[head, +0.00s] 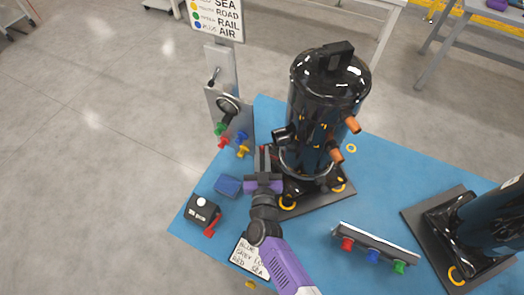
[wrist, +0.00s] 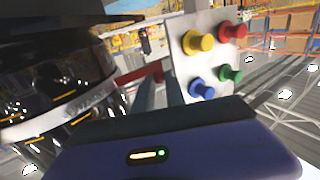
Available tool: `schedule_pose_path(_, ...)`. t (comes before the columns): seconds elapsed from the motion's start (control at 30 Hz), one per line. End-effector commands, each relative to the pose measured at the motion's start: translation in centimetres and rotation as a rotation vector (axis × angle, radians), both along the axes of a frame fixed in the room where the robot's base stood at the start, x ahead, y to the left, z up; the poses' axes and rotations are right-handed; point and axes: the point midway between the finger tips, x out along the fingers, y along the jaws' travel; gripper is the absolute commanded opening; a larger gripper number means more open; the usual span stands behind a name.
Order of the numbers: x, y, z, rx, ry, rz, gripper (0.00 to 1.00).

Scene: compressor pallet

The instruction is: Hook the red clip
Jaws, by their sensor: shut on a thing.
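My gripper (head: 264,160) is beside the lower left side of the black compressor (head: 325,100). In the wrist view its two fingers (wrist: 160,92) are close together on a red clip (wrist: 138,74), a narrow red bar reaching left towards the compressor. A pale strap (wrist: 62,112) runs around the dark compressor body there. The clip's far end is against the dark body, and I cannot tell whether it is hooked. In the head view the clip is mostly hidden by my gripper and the compressor.
A grey stand with coloured knobs (head: 232,112) is close behind my gripper; its knobs also show in the wrist view (wrist: 198,42). A blue block (head: 228,186), a black box with a red lever (head: 202,212) and a rail with coloured knobs (head: 372,246) are on the blue pallet (head: 395,165).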

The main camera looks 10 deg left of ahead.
Motion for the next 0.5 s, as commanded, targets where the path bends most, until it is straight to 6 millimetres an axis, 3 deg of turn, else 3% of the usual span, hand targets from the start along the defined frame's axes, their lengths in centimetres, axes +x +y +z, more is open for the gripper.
schedule_pose_path(0.5,1.8,-0.2,-0.3,0.004,-0.003,-0.361,0.00)
